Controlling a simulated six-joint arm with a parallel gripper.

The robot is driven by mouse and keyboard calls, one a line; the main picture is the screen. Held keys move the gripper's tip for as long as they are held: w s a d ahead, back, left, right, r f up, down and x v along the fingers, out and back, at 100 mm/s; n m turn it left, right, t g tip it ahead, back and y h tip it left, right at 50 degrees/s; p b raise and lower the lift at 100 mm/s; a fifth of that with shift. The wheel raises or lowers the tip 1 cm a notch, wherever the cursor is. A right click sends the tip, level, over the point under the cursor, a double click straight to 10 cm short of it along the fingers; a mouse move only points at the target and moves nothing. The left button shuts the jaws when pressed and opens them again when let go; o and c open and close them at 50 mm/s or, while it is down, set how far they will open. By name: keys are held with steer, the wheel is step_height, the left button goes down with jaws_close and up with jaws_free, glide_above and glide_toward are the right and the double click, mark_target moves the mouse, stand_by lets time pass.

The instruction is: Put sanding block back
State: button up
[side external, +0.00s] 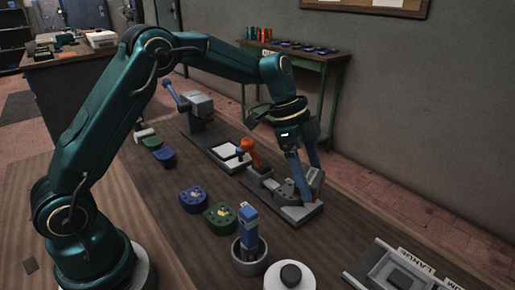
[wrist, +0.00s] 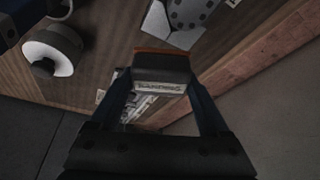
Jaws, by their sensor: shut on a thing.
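My gripper (side external: 305,172) is above the grey press fixture at the right side of the bench. In the wrist view its two fingers (wrist: 160,78) are shut on the sanding block (wrist: 161,72). The block is dark with an orange edge and a pale printed label facing the camera. In the side view the block (side external: 314,178) shows only in part between the fingers. It looks raised over the fixture base (side external: 298,213), but I cannot tell the exact gap.
A labelled grey tray (side external: 365,268) is at the lower right. A white round container (side external: 290,278) and a grey cup (side external: 247,262) with a blue tool stand at the front. An orange-handled clamp (side external: 249,150) is beside the fixture. Green (side external: 220,216) and blue (side external: 192,200) pieces lie left.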

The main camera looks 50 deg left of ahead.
glide_above(340, 241)
steer(key=a, duration=0.2)
steer(key=f, duration=0.4)
steer(key=shift+s+d+f, duration=0.2)
steer(key=shift+s+d, duration=0.05)
steer(key=shift+s, duration=0.05)
steer(key=shift+d+f, duration=0.1)
steer(key=shift+f, duration=1.95)
steer(key=shift+f, duration=0.1)
steer(key=o, duration=1)
steer(key=shift+o, duration=0.2)
